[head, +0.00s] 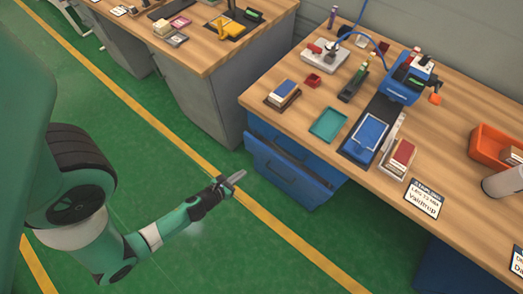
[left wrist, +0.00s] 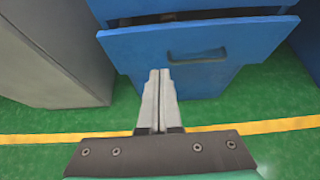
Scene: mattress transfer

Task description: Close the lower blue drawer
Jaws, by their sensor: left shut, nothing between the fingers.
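The lower blue drawer (head: 283,172) sticks out from the blue cabinet under the near wooden desk. A dark opening shows behind its front's top edge. In the left wrist view its front panel (left wrist: 230,65) fills the upper middle, with a recessed handle and a dark gap above. My left gripper (head: 240,176) is shut and empty, just in front of the drawer front at its left side, and looks apart from it. In the left wrist view the shut fingertips (left wrist: 159,72) overlap the panel's lower left part. My right gripper is not in view.
The wooden desk (head: 280,118) overhangs the cabinet and holds trays, books and a blue device (head: 408,78). A grey cabinet (left wrist: 50,50) stands left of the drawer across a narrow gap. Green floor with a yellow line (head: 300,250) is clear in front of the drawer.

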